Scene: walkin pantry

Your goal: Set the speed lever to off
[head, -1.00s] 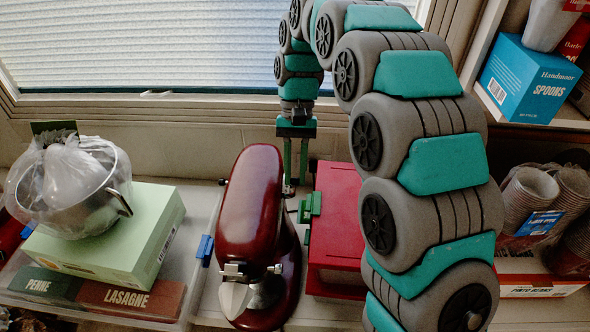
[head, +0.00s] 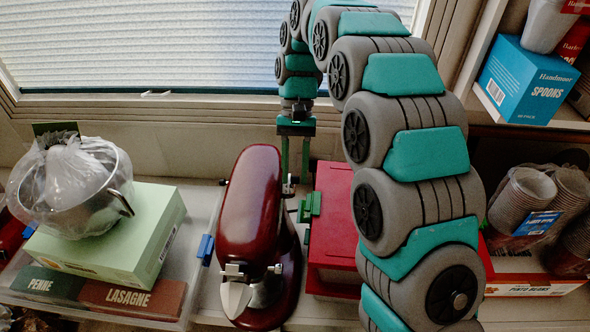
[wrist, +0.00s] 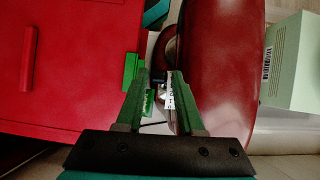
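The dark red stand mixer (head: 250,205) stands on the counter and also fills the right half of the wrist view (wrist: 222,65). My gripper (head: 295,178) points down beside the mixer's right flank, between it and the red box. In the wrist view my gripper (wrist: 164,88) has its two green fingers apart. Between them show a small dark lever-like part (wrist: 158,76) and a white label strip with dark marks (wrist: 171,93) on the mixer's side. Contact between a finger and the lever cannot be told. The label's letters are too small to read.
A red box (head: 336,225) with a green latch (head: 310,206) stands close on the right of the mixer. A light green box (head: 115,240) carrying a bagged metal pot (head: 75,190) is on the left. The gap around my gripper is narrow.

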